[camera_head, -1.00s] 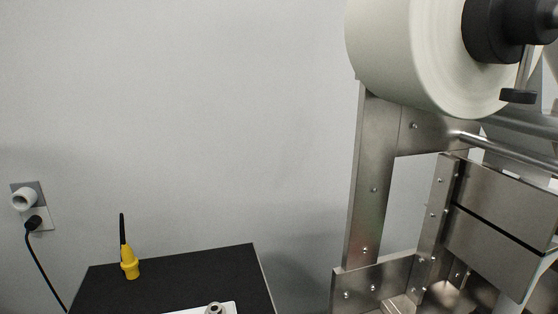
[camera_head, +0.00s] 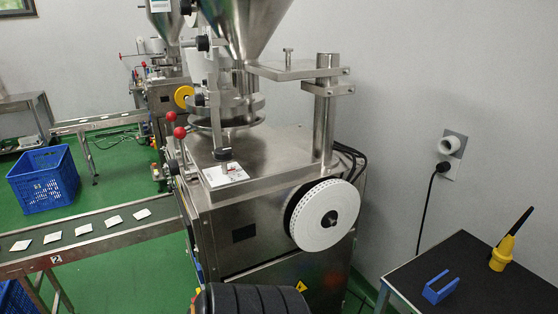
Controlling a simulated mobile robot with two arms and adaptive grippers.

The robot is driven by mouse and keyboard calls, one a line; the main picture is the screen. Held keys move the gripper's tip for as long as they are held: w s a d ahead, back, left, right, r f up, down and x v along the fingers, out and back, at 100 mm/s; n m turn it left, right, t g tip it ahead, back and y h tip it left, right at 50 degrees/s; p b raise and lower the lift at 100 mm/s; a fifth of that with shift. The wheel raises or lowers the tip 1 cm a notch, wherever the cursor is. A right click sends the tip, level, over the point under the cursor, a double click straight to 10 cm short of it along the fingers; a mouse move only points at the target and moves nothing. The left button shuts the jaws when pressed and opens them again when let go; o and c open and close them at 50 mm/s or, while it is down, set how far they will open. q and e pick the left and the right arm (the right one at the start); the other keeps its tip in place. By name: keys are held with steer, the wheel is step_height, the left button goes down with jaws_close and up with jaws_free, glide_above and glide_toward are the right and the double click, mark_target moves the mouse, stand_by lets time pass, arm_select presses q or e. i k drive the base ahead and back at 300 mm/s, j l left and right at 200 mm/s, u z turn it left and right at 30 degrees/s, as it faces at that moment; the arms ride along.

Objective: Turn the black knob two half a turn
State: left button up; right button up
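Several small black knobs show on the steel packing machine (camera_head: 262,150). One black knob (camera_head: 203,43) sits beside the funnel, another (camera_head: 199,99) is lower on the same side, and a third (camera_head: 222,153) is just above a white plate on the machine top. I cannot tell which is knob two, and any number marks are too small to read. Two red ball-topped levers (camera_head: 175,124) stand at the machine's left edge.
A large white perforated wheel (camera_head: 321,215) sticks out from the machine's front. A conveyor (camera_head: 100,241) with teabags runs left, near a blue crate (camera_head: 42,180). A black table (camera_head: 470,285) at right holds a blue holder (camera_head: 440,287) and a yellow-black tool (camera_head: 503,252). Green floor shows between.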

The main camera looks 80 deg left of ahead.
mark_target(173, 166)
steer(key=k+l+u, duration=0.15)
steer(key=u, duration=0.3)
steer(key=k+l+u, duration=0.1)
steer(key=u, duration=0.3)
steer(key=k+u, duration=0.1)
steer(key=u, duration=2)
